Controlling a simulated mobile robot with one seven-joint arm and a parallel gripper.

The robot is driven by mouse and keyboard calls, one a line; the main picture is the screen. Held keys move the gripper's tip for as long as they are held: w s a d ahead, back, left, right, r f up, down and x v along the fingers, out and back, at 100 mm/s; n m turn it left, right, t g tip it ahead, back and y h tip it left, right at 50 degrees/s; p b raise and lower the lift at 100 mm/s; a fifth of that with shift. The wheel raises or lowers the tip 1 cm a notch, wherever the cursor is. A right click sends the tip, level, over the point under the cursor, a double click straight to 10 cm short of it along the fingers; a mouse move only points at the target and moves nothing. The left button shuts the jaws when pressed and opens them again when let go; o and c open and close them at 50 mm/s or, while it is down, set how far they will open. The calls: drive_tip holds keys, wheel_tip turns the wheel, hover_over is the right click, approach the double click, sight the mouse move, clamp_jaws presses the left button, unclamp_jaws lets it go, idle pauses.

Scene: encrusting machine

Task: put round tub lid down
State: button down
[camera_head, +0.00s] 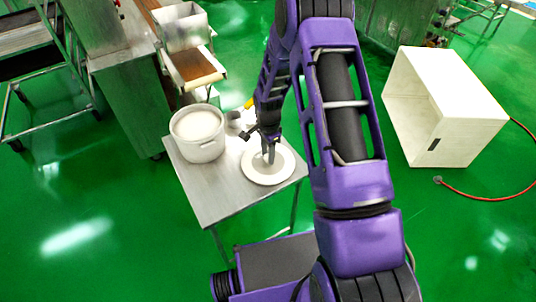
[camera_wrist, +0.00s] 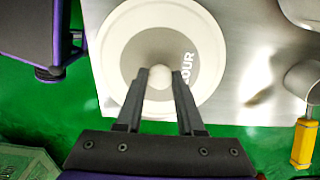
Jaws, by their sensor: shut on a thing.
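The round tub lid (camera_head: 282,171) is a white disc with a grey centre, at the right side of a small metal table.
A metal scoop or cup (camera_wrist: 306,80) with a yellow handle (camera_wrist: 303,145) lies on the table beside the lid. A machine with a small conveyor (camera_head: 195,75) stands behind. A white open box (camera_head: 447,107) is on the green floor at right. The table's front left is bare.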

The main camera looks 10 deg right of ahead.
drive_tip(key=shift+f, duration=0.25)
drive_tip(key=c, duration=0.5)
unclamp_jaws()
drive_tip(key=shift+r, duration=0.1)
drive_tip(key=shift+r, duration=0.1)
wheel_tip(320, 180, up, 12)
drive_tip(key=shift+r+p, duration=0.1)
drive_tip(key=shift+p, duration=0.75)
